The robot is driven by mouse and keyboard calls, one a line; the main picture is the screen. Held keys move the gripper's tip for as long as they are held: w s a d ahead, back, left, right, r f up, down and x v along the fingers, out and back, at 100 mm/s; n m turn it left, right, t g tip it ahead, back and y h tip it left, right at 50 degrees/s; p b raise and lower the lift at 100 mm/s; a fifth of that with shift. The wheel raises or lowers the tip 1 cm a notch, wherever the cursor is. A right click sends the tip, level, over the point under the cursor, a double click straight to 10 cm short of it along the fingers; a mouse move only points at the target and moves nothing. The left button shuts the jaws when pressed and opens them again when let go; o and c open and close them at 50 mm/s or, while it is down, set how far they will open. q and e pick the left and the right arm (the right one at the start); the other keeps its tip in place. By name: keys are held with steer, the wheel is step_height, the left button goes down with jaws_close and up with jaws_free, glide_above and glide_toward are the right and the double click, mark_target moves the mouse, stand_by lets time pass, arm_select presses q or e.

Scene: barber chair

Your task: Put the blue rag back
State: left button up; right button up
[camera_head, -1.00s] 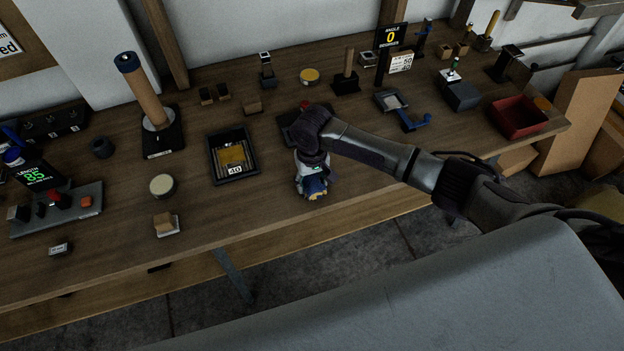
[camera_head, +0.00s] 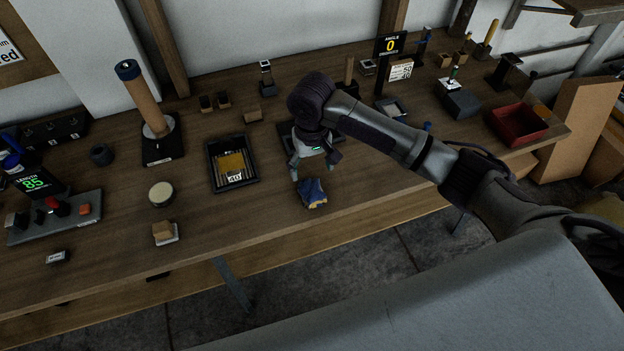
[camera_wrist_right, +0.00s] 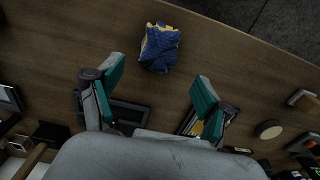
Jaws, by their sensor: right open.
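The blue rag (camera_head: 312,193), crumpled with yellowish edges, lies on the wooden workbench (camera_head: 262,212) near its front edge. It also shows in the right wrist view (camera_wrist_right: 160,50), beyond the fingertips. My right gripper (camera_head: 312,174) is above and just behind the rag, pointing down. Its teal-lined fingers are spread and empty in the right wrist view (camera_wrist_right: 160,72). A gap shows between the gripper and the rag. My left gripper is not in view.
A black tray (camera_head: 214,184) with yellow contents stands left of the gripper. A dark tray (camera_wrist_right: 140,106) is partly hidden beneath it. A round tin (camera_head: 161,193) and small block (camera_head: 163,231) sit farther left. A red bin (camera_head: 520,128) stands at the right end.

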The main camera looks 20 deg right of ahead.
steer(key=shift+r, duration=1.3)
